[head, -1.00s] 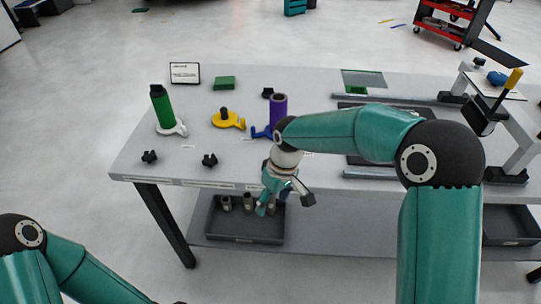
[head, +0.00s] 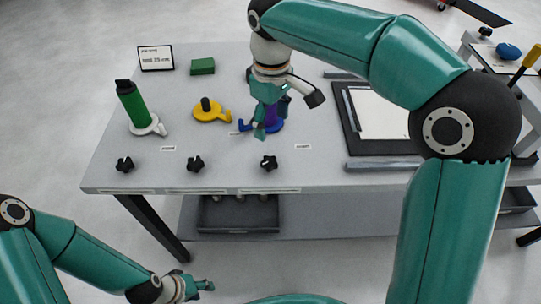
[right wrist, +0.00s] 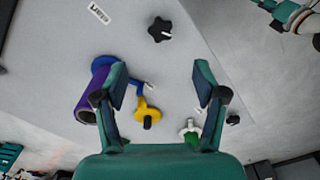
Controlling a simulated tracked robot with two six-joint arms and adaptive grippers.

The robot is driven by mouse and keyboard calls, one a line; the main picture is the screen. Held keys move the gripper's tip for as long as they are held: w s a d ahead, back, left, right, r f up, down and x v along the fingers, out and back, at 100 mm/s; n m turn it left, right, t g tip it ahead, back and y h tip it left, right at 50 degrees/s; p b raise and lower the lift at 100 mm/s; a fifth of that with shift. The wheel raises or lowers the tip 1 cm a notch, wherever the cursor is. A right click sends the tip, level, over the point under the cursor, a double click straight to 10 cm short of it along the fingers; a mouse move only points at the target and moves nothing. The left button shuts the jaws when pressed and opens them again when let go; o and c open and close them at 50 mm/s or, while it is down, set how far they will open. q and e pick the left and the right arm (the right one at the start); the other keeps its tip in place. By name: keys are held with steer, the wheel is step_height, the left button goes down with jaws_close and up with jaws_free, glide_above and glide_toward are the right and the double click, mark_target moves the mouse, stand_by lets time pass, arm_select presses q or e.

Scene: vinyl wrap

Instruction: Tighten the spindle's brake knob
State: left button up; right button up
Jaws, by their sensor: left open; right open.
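A blue spindle base (head: 276,126) carries a purple roll (right wrist: 88,102), partly hidden behind my right gripper in the head view. A yellow base (head: 212,115) with a dark post and no roll stands left of it. A white base (head: 153,128) carries a green roll (head: 132,103). Black star knobs stand along the table's front: left (head: 124,164), middle (head: 195,164) and right (head: 269,162). My right gripper (head: 271,118) is open and empty above the table, before the purple roll. In the right wrist view a star knob (right wrist: 159,30) lies beyond its fingertips. My left gripper (head: 196,287) is open, low before the table.
A small sign (head: 156,58) and a green block (head: 203,66) stand at the table's back. A dark-framed board with a white sheet (head: 385,112) lies to the right. A grey bin (head: 238,214) sits on the lower shelf.

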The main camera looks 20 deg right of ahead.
mark_target(270, 161)
steer(key=f, duration=1.4)
steer(key=shift+w+a, duration=0.15)
steer(key=shift+a, duration=0.05)
steer(key=c, duration=1)
steer(key=shift+d, duration=0.5)
steer(key=shift+c, duration=0.7)
steer(key=shift+a, duration=0.45)
